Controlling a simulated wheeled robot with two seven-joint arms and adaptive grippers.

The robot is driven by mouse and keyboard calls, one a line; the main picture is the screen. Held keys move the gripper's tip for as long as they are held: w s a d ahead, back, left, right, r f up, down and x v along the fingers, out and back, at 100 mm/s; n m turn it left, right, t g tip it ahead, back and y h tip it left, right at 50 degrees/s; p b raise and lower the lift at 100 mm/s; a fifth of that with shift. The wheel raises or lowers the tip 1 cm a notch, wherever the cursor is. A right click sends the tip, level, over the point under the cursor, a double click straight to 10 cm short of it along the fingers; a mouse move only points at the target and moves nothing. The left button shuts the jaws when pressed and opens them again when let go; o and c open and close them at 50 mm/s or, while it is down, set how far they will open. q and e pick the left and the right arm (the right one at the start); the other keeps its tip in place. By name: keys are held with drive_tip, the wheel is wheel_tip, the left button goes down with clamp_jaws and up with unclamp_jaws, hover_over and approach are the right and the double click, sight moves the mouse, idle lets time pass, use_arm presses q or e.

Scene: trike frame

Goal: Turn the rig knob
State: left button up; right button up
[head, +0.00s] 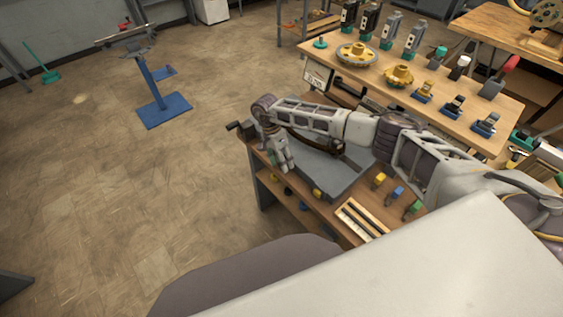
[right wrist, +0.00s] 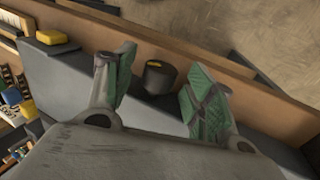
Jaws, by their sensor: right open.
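The rig knob (right wrist: 160,77), a short dark cylinder with a small yellow mark on top, shows in the right wrist view. It stands at the edge of a grey rig (right wrist: 75,85) on the wooden bench. My right gripper (right wrist: 158,92) is open, with its green-padded fingers on either side of the knob, and I see no contact. In the head view my right gripper (head: 281,160) points down at the left end of the grey rig (head: 325,172). There I cannot make out the knob. My left gripper is not in view.
Coloured parts and a slotted tray (head: 361,220) lie on the near bench. Behind it, a wooden table (head: 440,105) holds gears and several tools.

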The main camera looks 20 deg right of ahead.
drive_tip(key=shift+s+f, duration=0.1)
drive_tip(key=shift+f, duration=0.3)
drive_tip(key=c, duration=1)
drive_tip(key=shift+c, duration=0.2)
drive_tip(key=shift+s+d+t+y, duration=0.15)
drive_tip(key=shift+t+y, duration=0.15)
drive_tip(key=shift+t, duration=0.5)
